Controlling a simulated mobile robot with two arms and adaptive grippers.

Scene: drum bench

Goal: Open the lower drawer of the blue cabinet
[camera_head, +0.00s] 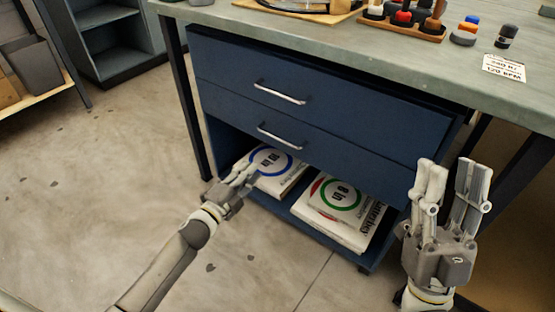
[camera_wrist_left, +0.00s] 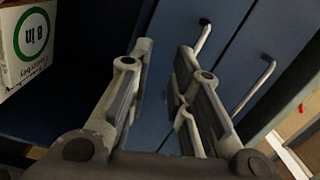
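The blue cabinet (camera_head: 228,140) stands under the bench and has two drawers with silver bar handles. The lower drawer (camera_head: 335,150) appears shut; its handle (camera_head: 280,136) also shows in the left wrist view (camera_wrist_left: 203,38). The upper drawer handle (camera_head: 280,92) is above it. My left gripper (camera_head: 247,170) is below and left of the lower handle, apart from it, in front of the open shelf. In the left wrist view its fingers (camera_wrist_left: 165,55) are spread with nothing between them. My right gripper (camera_head: 456,170) is open and empty, pointing up at the cabinet's right.
Two boxes, one with a blue ring (camera_head: 272,160) and one with a green ring (camera_head: 342,194), lie on the cabinet's open bottom shelf. The bench top (camera_head: 340,40) overhangs the drawers and carries a wooden tool holder (camera_head: 405,24). The floor in front is clear.

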